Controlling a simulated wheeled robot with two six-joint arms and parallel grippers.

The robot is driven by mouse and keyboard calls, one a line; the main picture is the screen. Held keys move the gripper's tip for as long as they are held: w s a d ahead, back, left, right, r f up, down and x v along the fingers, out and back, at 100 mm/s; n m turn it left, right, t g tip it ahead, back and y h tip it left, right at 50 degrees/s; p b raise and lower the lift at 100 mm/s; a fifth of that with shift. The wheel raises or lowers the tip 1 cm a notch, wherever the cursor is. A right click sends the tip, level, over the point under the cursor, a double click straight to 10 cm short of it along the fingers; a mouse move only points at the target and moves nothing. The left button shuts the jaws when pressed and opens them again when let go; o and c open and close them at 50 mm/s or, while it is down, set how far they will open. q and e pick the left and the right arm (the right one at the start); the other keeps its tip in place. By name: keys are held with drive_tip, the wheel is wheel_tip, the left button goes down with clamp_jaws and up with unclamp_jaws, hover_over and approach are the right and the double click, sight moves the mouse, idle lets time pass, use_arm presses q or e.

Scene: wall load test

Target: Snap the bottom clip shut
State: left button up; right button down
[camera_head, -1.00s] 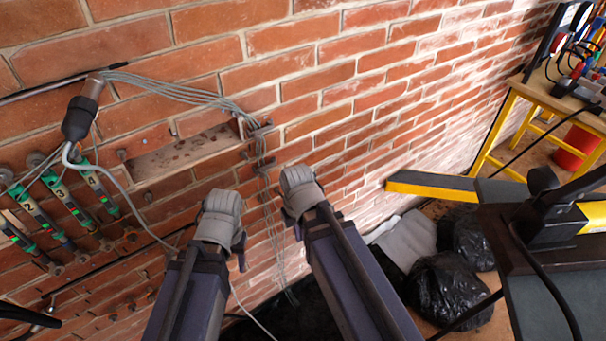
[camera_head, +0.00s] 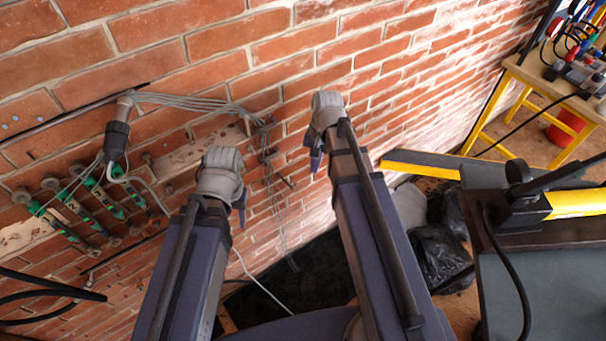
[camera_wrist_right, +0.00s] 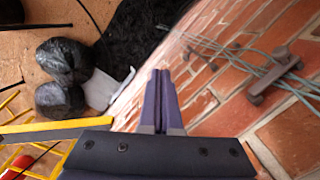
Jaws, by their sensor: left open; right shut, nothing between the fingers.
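A bundle of thin grey cables (camera_head: 180,99) runs along the brick wall and turns down it through small grey clips. An upper clip (camera_head: 262,123) and a lower clip (camera_head: 269,155) show in the head view. The right wrist view shows a near clip (camera_wrist_right: 273,79) with the cables at it, and a smaller clip (camera_wrist_right: 203,57) further off. I cannot tell whether either is snapped shut. My left gripper (camera_head: 240,207) is open, left of the hanging cables. My right gripper (camera_head: 316,158) is right of them, apart from the clips; its fingers (camera_wrist_right: 160,73) are shut and empty.
Green-marked fittings (camera_head: 75,205) and a dark connector (camera_head: 117,138) are on the wall at left. Black bags (camera_head: 440,257) lie on the floor. A yellow-edged beam (camera_head: 420,168) and a workbench (camera_head: 550,82) stand at right.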

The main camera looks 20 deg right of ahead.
drive_tip(key=w+d+m+y, duration=0.1)
drive_tip(key=w+d+m, duration=0.2)
drive_tip(key=w+m, duration=0.2)
drive_tip(key=shift+w+d+r+m+g, duration=0.3)
drive_tip(key=shift+w+m, duration=0.1)
drive_tip(key=shift+m, duration=0.8)
drive_tip(key=s+a+f+b, duration=0.2)
drive_tip(key=a+f+b, duration=0.4)
drive_tip(key=f+b, duration=0.3)
drive_tip(key=shift+f+b, duration=0.3)
drive_tip(key=shift+f, duration=0.05)
drive_tip(key=shift+s+a, duration=0.1)
drive_tip(key=shift+s+a+m+y, duration=0.1)
drive_tip(key=shift+s+m+y, duration=0.05)
drive_tip(key=shift+m+y, duration=0.15)
